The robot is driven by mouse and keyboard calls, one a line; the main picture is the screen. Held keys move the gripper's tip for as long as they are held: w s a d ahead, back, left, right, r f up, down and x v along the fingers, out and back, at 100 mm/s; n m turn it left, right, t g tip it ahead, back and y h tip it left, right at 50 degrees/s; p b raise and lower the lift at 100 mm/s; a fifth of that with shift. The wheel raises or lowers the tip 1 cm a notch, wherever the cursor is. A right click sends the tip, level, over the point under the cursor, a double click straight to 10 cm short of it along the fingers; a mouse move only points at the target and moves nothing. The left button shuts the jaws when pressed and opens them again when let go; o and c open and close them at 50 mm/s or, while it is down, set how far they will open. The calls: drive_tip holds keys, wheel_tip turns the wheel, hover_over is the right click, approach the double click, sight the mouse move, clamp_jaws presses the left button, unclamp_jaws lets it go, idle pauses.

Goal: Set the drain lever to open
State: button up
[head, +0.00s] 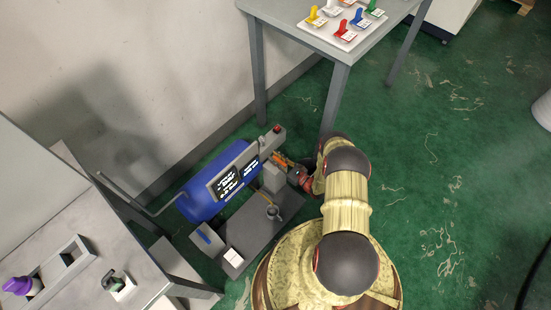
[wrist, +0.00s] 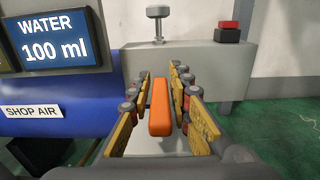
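In the head view, my gripper (head: 290,165) is at the right end of the blue machine (head: 202,200), and the lever is small and partly covered there. I see no mark for the lever's open position.
A red button (wrist: 229,27) sits on the grey housing, near a round grey knob (wrist: 158,12). A display reads "WATER 100 ml" (wrist: 52,38). In the head view, a table (head: 340,48) with coloured levers stands behind, and a bench (head: 85,262) stands at left. Green floor is open at right.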

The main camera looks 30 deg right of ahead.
clamp_jaws()
idle(0.4)
